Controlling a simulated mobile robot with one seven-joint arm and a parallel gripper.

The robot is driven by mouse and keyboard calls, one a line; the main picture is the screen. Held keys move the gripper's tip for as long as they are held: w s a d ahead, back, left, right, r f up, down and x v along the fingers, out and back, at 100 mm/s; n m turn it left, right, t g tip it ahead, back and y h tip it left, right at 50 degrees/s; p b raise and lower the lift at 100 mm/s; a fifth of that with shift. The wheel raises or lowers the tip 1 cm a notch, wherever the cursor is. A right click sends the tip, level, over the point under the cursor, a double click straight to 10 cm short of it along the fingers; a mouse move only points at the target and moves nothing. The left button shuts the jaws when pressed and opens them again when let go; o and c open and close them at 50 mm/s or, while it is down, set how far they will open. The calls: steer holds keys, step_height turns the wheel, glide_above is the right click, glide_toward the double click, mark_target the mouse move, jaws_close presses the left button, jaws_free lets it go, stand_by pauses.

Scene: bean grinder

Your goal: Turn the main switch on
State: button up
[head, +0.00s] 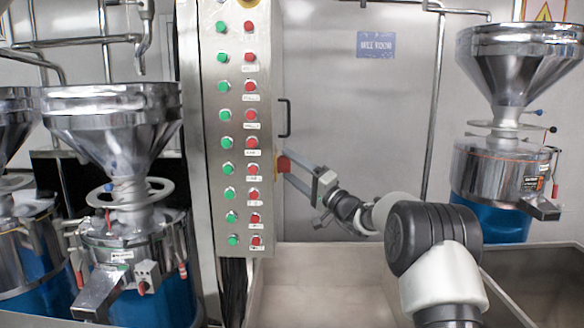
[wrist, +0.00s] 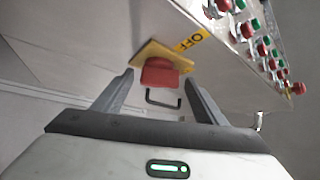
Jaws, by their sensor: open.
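The main switch is a red knob (wrist: 162,72) on a yellow plate (wrist: 148,52), on the side of the control cabinet (head: 205,130). The word OFF shows on the plate's edge in the wrist view. In the head view the red knob (head: 283,164) shows on the cabinet's right side, partly behind my gripper (head: 293,171). My gripper is open, with a finger on each side of the knob in the wrist view (wrist: 158,80). The fingertips are close to the knob, and I see a gap on both sides. I cannot tell how deep the knob sits between them.
Green buttons (head: 226,142) and red buttons (head: 251,143) line the cabinet front, left of my gripper. A grey door with a black handle (head: 286,118) stands behind. Steel grinders stand at left (head: 115,110) and right (head: 505,160). A metal bin (head: 320,290) lies below my arm.

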steer(key=shift+c, duration=0.2)
steer(key=c, duration=1)
steer(key=shift+m+h, duration=0.3)
steer(key=shift+m, duration=0.1)
steer(key=shift+r+m+g+h+p, duration=0.35)
steer(key=shift+m+h+p, duration=0.1)
steer(key=shift+m+h, duration=0.55)
steer(key=shift+r+m+g+h+p, duration=0.15)
steer(key=shift+m+g+h+p, duration=0.2)
steer(key=shift+m+p, duration=0.45)
steer(key=shift+m+h+p, duration=0.25)
steer(key=shift+m+p, duration=0.15)
steer(key=shift+p, duration=0.05)
